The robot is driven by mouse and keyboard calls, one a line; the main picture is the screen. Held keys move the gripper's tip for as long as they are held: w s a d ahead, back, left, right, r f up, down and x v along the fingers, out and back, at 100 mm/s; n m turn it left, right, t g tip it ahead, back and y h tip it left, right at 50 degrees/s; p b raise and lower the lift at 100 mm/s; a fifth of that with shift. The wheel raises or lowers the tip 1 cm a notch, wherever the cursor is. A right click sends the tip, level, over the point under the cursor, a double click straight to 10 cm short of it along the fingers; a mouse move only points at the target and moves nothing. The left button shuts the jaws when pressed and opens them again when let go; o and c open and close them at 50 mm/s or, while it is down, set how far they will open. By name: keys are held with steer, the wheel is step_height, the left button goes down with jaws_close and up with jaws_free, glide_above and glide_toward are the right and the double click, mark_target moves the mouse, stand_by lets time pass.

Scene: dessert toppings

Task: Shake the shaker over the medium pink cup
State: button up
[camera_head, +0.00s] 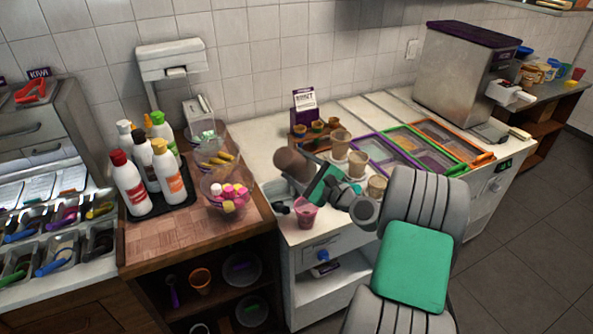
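The pink cup (306,213) stands upright near the front edge of the white counter, with pink contents showing through its clear side. My gripper's fingers are hidden behind my grey and green wrist, just above and behind the cup. A dark brown rounded object (291,163) shows tilted at the far end of my wrist. It may be the shaker, but I cannot tell whether my gripper holds it. Several clear containers with tan contents, one of them here (340,143), stand on the counter behind my arm; I cannot tell whether they are shakers.
A wooden cart at left holds a bowl of pink and yellow items (228,194) and a black tray (149,209) of sauce bottles. A small sign (304,103) stands at the back. Colored-rim bins (438,144) and a steel machine (460,75) are at right.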

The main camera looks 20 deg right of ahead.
mark_target(301, 181)
steer(key=shift+r+p, duration=1.3)
steer(key=shift+r, duration=0.55)
steer(key=shift+f, duration=0.1)
step_height(301, 181, down, 9)
steer(key=b, duration=0.6)
steer(key=shift+b, duration=0.3)
steer(key=shift+r+p, duration=0.3)
steer(key=shift+r, duration=0.25)
